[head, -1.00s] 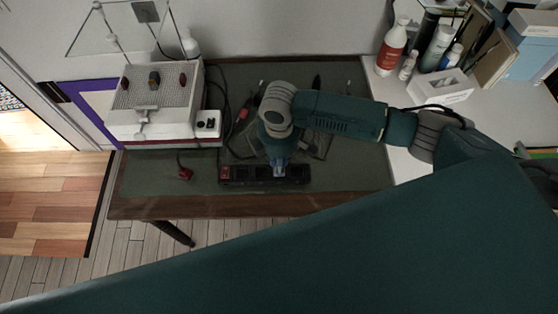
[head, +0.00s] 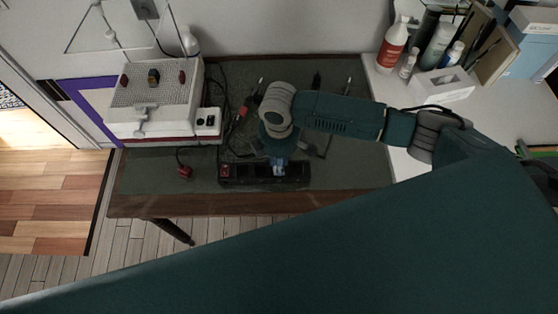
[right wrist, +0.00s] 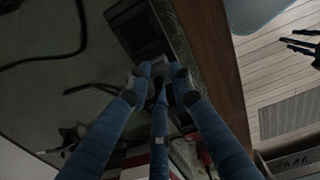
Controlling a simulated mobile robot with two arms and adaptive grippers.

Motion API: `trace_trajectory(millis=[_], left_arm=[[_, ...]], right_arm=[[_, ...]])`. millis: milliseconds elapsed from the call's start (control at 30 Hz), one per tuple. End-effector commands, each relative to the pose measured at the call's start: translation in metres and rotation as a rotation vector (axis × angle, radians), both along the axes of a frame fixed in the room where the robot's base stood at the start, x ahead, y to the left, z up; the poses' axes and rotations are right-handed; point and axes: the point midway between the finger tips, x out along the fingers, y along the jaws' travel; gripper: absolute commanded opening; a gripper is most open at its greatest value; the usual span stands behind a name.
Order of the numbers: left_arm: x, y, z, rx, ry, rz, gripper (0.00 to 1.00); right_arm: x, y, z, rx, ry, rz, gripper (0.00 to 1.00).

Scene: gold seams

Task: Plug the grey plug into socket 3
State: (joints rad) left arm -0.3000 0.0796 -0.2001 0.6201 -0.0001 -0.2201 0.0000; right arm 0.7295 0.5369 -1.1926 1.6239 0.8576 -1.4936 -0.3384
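A black power strip (head: 295,172) with a red switch (head: 225,170) lies along the table's front edge. It also shows at the top of the right wrist view (right wrist: 130,25). I cannot read any socket numbers. I cannot tell whether the plug is in a socket. A dark pronged shape at that view's right edge may be my left gripper (right wrist: 300,45).
A red plug (head: 185,172) on a cable lies left of the strip. A white device (head: 150,100) stands on the table's left side. Cables and tools lie behind the strip. Bottles (head: 393,45) and boxes stand on the white surface at right. The table's front edge (head: 240,203) is close to the strip.

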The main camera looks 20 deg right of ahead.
Motion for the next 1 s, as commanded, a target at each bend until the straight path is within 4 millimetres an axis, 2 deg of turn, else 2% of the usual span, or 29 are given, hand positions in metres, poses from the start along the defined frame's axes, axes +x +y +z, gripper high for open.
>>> trace_trajectory(millis=[33, 100, 467, 567, 800, 1000], left_arm=[[0.0, 0.0, 0.0, 0.0, 0.0, 0.0, 0.39], [0.0, 0.0, 0.0, 0.0, 0.0, 0.0, 0.39], [-0.001, 0.003, 0.0, 0.003, 0.001, 0.0, 0.39], [-0.001, 0.002, 0.0, 0.002, 0.001, 0.0, 0.39], [0.0, 0.001, 0.0, 0.001, 0.0, 0.0, 0.39], [0.0, 0.0, 0.0, 0.0, 0.0, 0.0, 0.39]], right_arm=[[0.0, 0.0, 0.0, 0.0, 0.0, 0.0, 0.32], [0.0, 0.0, 0.0, 0.0, 0.0, 0.0, 0.42], [0.0, 0.0, 0.005, 0.0, 0.0, 0.0, 0.42], [0.001, 0.001, 0.018, 0.001, -0.002, 0.001, 0.42], [0.001, 0.0, 0.07, 0.001, -0.004, 0.001, 0.42], [0.0, 0.0, 0.104, 0.0, -0.002, 0.001, 0.42]])
